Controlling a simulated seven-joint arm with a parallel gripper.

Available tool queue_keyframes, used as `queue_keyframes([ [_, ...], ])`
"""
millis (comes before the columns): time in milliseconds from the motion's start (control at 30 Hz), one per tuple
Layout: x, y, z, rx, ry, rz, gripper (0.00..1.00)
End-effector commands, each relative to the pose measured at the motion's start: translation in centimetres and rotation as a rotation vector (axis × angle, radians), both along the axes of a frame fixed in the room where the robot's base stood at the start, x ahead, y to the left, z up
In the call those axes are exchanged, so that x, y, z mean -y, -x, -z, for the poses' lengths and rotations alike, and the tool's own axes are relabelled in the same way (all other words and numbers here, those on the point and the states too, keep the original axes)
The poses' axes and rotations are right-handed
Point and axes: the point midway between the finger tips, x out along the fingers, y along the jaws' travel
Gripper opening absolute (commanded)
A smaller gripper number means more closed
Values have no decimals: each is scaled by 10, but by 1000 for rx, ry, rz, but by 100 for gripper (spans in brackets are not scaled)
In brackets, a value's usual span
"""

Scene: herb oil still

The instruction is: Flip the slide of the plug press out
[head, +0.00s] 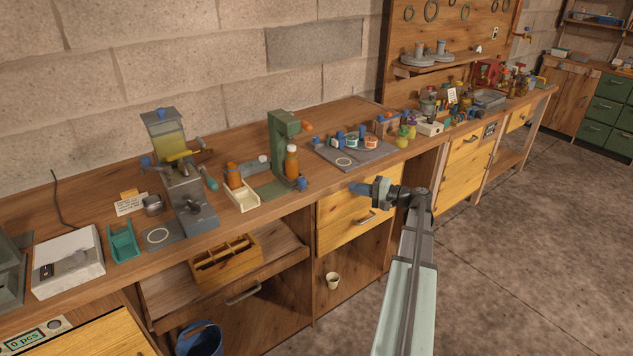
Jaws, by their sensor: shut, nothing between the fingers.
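A green upright press (284,145) with an orange knob at its top stands on the bench and looks like the plug press. An amber bottle (291,163) stands at its front, and a blue knob (301,184) is low at its right. I cannot make out clearly which part is its slide or how that slide stands. My gripper (353,187) is shut and empty. It is in front of the bench, to the right of the press and apart from it, pointing left.
Left of the press are a cream tray (243,198) and a grey machine with a yellow hopper (170,140). A grey board (352,157) with small jars lies to its right. An open drawer (225,282) holds a wooden box. The floor at right is clear.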

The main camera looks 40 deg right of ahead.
Motion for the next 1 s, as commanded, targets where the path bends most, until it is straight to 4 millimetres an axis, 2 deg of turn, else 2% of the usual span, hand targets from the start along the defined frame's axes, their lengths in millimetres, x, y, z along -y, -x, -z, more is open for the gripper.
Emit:
queue_keyframes([
  [200,-5,2,-17,79,-30,-26,0],
  [667,-7,0,-16,81,-17,-33,0],
  [867,-18,-17,-16,81,-17,-35,0],
  [1000,-29,-38,-16,81,-17,-35,0],
])
